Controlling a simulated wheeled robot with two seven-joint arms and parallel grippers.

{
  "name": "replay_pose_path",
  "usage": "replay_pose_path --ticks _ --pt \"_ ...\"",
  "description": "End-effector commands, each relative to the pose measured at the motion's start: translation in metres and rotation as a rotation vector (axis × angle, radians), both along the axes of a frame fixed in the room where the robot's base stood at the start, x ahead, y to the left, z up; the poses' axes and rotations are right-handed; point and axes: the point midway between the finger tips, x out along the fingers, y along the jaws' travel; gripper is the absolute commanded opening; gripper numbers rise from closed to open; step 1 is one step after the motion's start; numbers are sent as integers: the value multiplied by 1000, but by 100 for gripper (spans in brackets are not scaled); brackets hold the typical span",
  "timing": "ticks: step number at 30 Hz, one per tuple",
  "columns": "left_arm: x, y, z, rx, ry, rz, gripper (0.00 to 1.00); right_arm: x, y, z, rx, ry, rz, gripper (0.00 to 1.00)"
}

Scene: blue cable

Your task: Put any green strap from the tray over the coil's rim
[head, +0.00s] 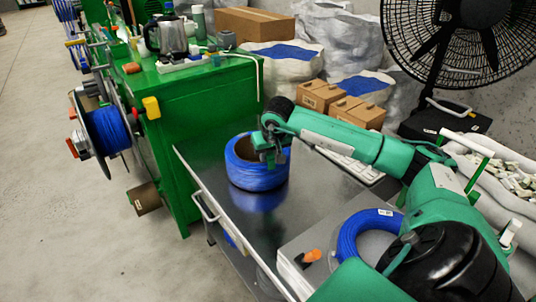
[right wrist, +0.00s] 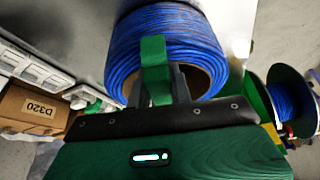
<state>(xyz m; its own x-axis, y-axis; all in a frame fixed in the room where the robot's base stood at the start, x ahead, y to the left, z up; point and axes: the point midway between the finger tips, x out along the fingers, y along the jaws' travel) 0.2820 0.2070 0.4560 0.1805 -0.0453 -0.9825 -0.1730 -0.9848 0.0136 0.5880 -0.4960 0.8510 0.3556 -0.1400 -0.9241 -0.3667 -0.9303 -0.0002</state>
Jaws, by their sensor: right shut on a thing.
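The blue coil (head: 247,181) lies flat on the metal cart top (head: 240,222), and its brown hollow core faces up. It fills the upper middle of the right wrist view (right wrist: 183,30). My right gripper (head: 269,158) is over the coil's near right side. In the right wrist view, its fingers (right wrist: 162,92) are shut on a green strap (right wrist: 155,62). The strap stands across the coil's rim, in front of the windings and the core opening. I cannot tell whether it touches the rim. My left gripper is not in view. I cannot make out the tray of straps clearly.
A second blue coil (head: 349,246) lies at the cart's near right. A green cabinet (head: 215,107) with a kettle (head: 172,38) stands left of the cart. Cardboard boxes (head: 358,112) and a black fan (head: 462,40) are behind. The cart's front left is clear.

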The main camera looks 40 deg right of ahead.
Motion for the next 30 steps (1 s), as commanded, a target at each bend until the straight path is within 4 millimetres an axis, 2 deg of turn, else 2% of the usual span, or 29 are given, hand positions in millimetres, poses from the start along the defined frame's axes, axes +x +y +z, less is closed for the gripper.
replay_pose_path --ticks 30 --pt "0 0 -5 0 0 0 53 0 0 -7 -1 0 0 1"
